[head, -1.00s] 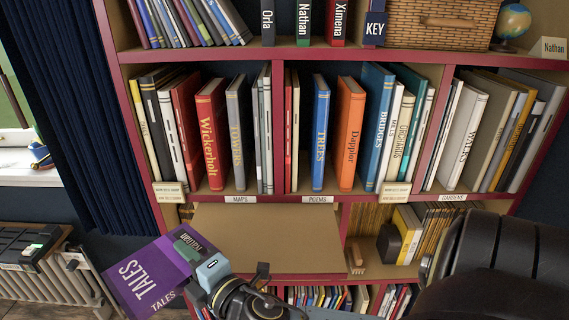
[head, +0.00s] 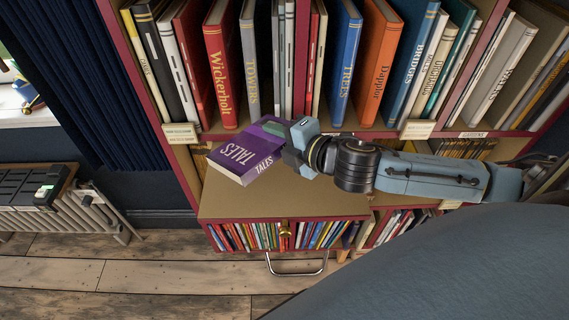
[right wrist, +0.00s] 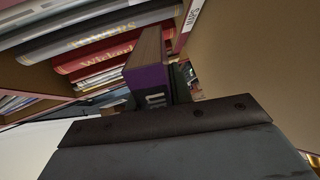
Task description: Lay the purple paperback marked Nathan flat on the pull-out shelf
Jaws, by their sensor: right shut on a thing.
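The purple paperback (head: 240,153), with TALES on its cover and spine, is over the left part of the tan pull-out shelf (head: 285,205). Its cover faces up, tilted toward the camera. I cannot tell whether it touches the board. My right gripper (head: 286,148) is shut on the book's right end and partly hides it; the Nathan mark is not readable now. In the right wrist view the book (right wrist: 147,70) juts out ahead of the gripper, with its page edge and a purple face showing. My left gripper is not in view.
Upright books, including the red Wickerholt book (head: 222,70), fill the shelf above and behind the board. Rows of small books (head: 290,236) stand below it. A metal handle (head: 297,265) hangs under the front. The board's front and middle are bare.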

